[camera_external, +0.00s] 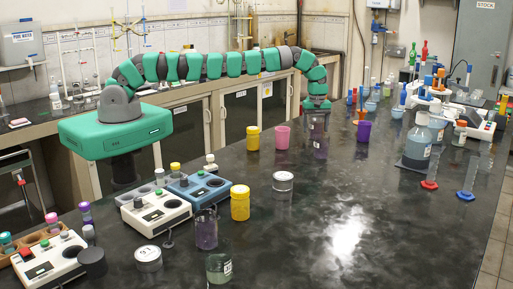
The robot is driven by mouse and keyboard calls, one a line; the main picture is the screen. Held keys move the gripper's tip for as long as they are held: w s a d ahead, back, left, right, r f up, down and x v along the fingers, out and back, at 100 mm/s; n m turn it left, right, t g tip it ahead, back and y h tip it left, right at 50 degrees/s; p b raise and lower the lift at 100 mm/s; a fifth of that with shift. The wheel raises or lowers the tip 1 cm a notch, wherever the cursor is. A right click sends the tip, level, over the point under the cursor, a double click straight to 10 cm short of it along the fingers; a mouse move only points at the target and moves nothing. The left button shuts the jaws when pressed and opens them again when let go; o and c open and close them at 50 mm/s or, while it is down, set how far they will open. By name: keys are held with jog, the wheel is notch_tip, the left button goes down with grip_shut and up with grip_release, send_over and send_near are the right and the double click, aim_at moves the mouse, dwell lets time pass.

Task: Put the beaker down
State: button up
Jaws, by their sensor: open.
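My gripper (317,108) points straight down over the far middle of the bench (350,205). A glass beaker (318,140) with a purple-grey tint is directly below it and appears to stand upright on the bench. The gripper is open, with its lower end around or just above the beaker's rim. The fingers are too small to make out, so I cannot tell whether they touch the glass.
A pink cup (282,138) and a yellow jar (253,138) stand left of the beaker. A purple cup (364,131) stands to its right. The bench's right middle is clear.

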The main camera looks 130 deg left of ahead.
notch_tip(320, 180, up, 12)
jog(key=p, duration=0.6)
jog(key=shift+f, duration=0.1)
